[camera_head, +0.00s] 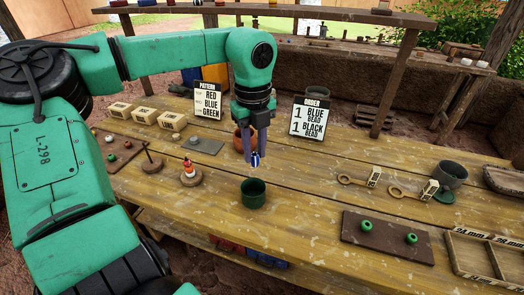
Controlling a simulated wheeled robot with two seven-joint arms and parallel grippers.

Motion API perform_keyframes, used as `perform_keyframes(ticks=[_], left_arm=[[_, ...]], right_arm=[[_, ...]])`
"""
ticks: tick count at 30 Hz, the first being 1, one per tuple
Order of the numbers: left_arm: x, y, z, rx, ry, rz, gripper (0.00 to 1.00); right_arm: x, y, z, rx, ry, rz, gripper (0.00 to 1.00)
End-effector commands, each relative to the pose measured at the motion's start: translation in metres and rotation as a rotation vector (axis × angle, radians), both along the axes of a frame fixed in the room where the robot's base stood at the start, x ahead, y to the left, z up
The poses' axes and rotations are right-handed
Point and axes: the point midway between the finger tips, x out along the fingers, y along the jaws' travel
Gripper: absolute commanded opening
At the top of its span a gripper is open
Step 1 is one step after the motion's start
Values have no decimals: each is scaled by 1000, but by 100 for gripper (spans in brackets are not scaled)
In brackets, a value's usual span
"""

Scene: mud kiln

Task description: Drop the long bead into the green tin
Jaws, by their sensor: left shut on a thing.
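My left gripper (255,155) points down over the middle of the wooden table, its two bluish fingers shut on a small blue bead with a pale band (256,161), which I take to be the long bead. The bead is partly hidden between the fingertips. The green tin (254,199) stands upright on the table, just below the bead in the picture and nearer to me. The bead is apart from the tin and looks to be above the table. The tin's bottom is not clearly visible. My right gripper is not in view.
A reddish pot (244,146) stands behind the gripper. A peg with stacked beads (190,176) is left of the tin. A brown mat (386,239) with green beads lies at right, near a dark grey pot (453,170). The table (300,190) right of the tin is clear.

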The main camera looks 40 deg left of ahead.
Motion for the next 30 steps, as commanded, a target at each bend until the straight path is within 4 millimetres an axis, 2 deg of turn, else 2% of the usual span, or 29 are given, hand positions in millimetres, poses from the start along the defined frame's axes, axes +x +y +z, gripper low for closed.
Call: perform_keyframes(ticks=[5,14,23,24,26,30], left_arm=[[1,-3,-13,-2,0,24,0],[0,-2,-56,-1,-1,23,0],[0,-2,-59,0,-2,23,0],[0,-2,-59,0,-2,23,40],[0,-2,-59,1,-1,23,63],[0,-2,-59,1,-1,23,64]], right_arm=[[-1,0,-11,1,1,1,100],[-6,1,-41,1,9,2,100],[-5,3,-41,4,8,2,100],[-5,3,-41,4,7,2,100],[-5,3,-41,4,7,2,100],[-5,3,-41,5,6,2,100]])
